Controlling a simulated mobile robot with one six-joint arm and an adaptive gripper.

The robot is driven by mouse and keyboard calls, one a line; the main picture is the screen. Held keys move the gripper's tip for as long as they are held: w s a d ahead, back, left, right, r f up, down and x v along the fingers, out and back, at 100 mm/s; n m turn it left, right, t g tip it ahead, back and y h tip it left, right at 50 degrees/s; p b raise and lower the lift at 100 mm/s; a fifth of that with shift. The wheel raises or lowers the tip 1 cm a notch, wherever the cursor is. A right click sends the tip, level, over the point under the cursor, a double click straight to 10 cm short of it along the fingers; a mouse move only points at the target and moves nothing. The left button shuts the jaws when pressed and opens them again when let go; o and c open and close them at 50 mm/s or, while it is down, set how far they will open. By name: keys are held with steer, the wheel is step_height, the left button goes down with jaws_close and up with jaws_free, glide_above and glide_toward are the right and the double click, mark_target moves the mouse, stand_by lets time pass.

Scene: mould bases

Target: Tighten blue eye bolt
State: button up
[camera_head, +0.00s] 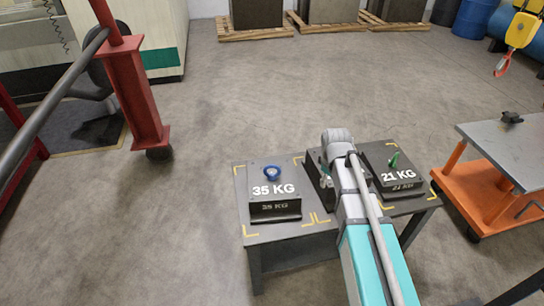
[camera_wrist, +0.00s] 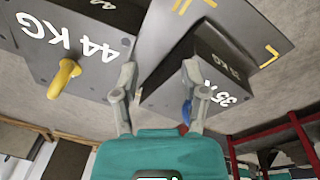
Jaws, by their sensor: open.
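The blue eye bolt (camera_head: 271,172) stands on top of the 35 KG mould base (camera_head: 274,207), on the left part of the table. In the wrist view the blue eye bolt (camera_wrist: 187,112) shows beside my right-hand finger, which hides part of it. Whether its thread is fully seated cannot be told. My gripper (camera_wrist: 160,75) is open, its two fingers apart with nothing seen between them. It is over the table between the 44 KG block (camera_wrist: 85,35) and the 35 KG block. In the head view my arm hides most of my gripper.
A yellow eye bolt (camera_wrist: 64,78) stands on the 44 KG block, largely behind my arm in the head view. An orange cart (camera_head: 490,190) is at the right; a yellow hoist hook (camera_head: 520,30) hangs beyond.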

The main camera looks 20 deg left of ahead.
steer(key=w+a+r+n+p, duration=0.1)
steer(key=a+r+n+p, duration=0.2)
steer(key=a, duration=0.7)
steer(key=w+a+r+n+p, duration=0.1)
steer(key=a+r+n+p, duration=0.2)
steer(key=a, duration=0.7)
step_height(320, 180, up, 2)
steer(key=n, duration=0.3)
steer(key=shift+a+r+t+y+p, duration=0.2)
steer(key=shift+a+t+y+p, duration=0.1)
steer(key=shift+a+t+p, duration=0.1)
steer(key=shift+f, duration=0.1)
steer(key=w+f+b, duration=0.1)
steer(key=f+b, duration=0.8)
steer(key=w+f+b, duration=0.1)
steer(key=f+b, duration=0.3)
steer(key=shift+w+a+f+b, duration=0.2)
steer(key=shift+w+a+b, duration=0.1)
steer(key=shift+w+a, duration=0.05)
steer(key=shift+c, duration=0.3)
jaws_close()
